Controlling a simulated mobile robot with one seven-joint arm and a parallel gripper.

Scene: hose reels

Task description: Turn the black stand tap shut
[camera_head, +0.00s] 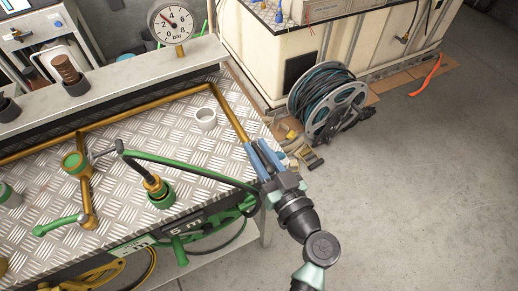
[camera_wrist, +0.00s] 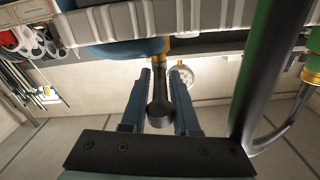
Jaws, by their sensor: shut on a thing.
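My gripper (camera_head: 257,146) reaches in over the right end of the metal bench, at the end of a brass pipe (camera_head: 232,112). In the wrist view my gripper (camera_wrist: 161,75) has its two blue fingers on either side of a black tap handle (camera_wrist: 161,112) with a rounded end. The handle meets a brass fitting (camera_wrist: 165,46) beyond the fingertips. In the head view the fingers hide this handle, and I cannot tell how far it is turned.
A black and green hose (camera_head: 205,171) arches close to my gripper. A hose reel (camera_head: 330,98) is beyond the bench. The floor at right is clear.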

